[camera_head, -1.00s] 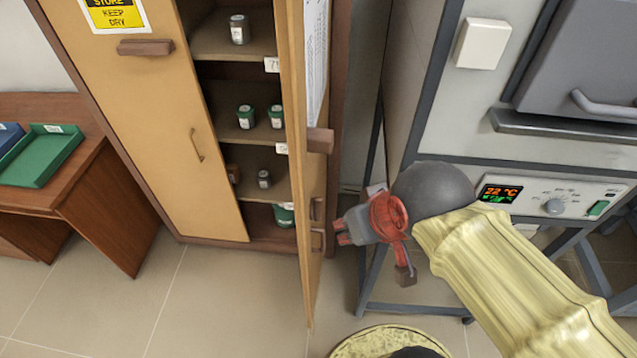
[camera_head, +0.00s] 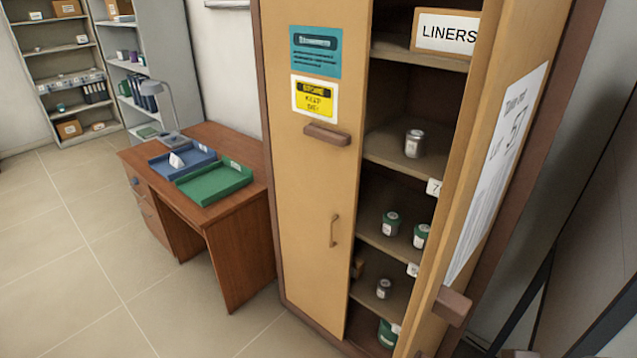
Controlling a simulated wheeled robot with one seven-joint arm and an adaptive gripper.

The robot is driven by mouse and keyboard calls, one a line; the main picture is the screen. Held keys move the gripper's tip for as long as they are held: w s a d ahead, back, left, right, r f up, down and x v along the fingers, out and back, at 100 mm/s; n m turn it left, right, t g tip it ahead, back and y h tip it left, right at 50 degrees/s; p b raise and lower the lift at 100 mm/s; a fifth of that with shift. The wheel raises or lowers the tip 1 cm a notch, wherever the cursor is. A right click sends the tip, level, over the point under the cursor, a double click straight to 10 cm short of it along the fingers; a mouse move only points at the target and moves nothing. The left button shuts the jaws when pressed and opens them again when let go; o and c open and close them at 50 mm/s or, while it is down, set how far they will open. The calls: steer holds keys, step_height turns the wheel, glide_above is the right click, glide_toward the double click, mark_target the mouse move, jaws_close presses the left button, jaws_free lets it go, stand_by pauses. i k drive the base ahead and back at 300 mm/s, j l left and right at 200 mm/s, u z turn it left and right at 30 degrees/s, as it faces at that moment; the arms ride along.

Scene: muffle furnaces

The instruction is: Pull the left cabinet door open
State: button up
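The left cabinet door (camera_head: 312,190) is shut. It is tan, with a blue-green sign and a yellow "store keep dry" sign. A brown block handle (camera_head: 327,134) sits below the signs and a small bar handle (camera_head: 334,230) is lower down. The right cabinet door (camera_head: 492,150) stands open toward me, with a paper sheet and a brown handle (camera_head: 452,305). My gripper is not in view.
Shelves behind the open door hold several jars, one a grey can (camera_head: 414,143), and a liners box (camera_head: 446,32). A wooden desk (camera_head: 240,240) with a green tray (camera_head: 214,184) and blue tray (camera_head: 160,163) stands left of the cabinet. Floor (camera_head: 110,270) is clear at left.

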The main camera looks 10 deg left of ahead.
mark_target(316, 53)
steer(key=k+j, duration=0.1)
steer(key=i+j+z, duration=0.1)
steer(key=j, duration=0.45)
steer(key=j+z, duration=0.1)
steer(key=j, duration=0.5)
steer(key=i+j, duration=0.15)
steer(key=z, duration=0.05)
